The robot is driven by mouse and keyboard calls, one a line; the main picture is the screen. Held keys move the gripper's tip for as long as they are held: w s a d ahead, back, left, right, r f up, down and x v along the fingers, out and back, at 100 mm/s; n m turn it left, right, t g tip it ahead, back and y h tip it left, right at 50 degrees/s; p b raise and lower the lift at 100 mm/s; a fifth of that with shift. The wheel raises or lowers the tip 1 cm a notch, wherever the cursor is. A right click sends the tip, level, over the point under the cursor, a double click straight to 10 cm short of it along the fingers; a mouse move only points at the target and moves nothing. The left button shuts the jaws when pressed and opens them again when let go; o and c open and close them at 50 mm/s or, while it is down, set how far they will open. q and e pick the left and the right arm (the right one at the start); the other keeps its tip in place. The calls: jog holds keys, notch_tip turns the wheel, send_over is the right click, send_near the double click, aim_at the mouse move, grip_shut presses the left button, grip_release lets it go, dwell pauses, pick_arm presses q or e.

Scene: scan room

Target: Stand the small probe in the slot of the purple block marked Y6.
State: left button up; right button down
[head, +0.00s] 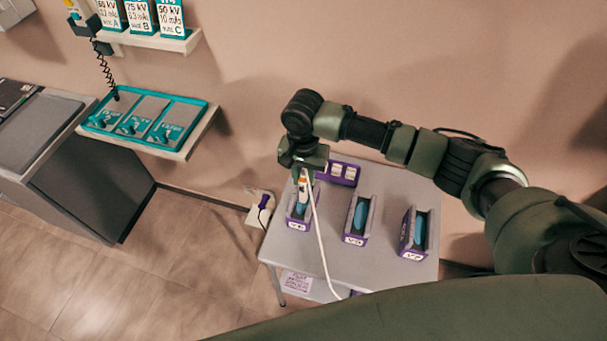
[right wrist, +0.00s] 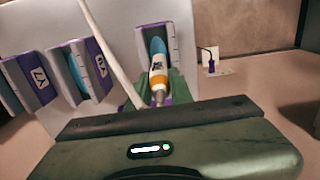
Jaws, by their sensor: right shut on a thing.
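My right gripper (head: 303,170) is shut on the small probe (head: 303,188), which is white with an orange band and trails a white cable. The probe points down at the left purple block (head: 299,219) on the grey table. It also shows in the right wrist view (right wrist: 158,70), overlapping that block's slot; I cannot tell whether its lower end is inside. The middle purple block (head: 355,239) seems marked Y6 in the right wrist view (right wrist: 100,65), but the print is small. The right purple block (head: 413,254) reads Y7 there (right wrist: 40,78). The left block's mark is unreadable.
A purple rack (head: 338,171) stands at the table's back. The grey table (head: 385,270) has bare room in front of the blocks. The white cable (head: 323,250) crosses it. A teal tray (head: 148,117) sits on a wall shelf at left. A wall socket (head: 257,215) is beside the table.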

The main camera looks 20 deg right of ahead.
aim_at(303, 170)
jog(key=shift+f, duration=0.3)
dwell(0.8)
jog(key=c, duration=1.2)
grip_release()
jog(key=shift+o, duration=0.2)
notch_tip(303, 170, up, 8)
jog(key=shift+f+b, duration=0.1)
jog(key=shift+b, duration=0.5)
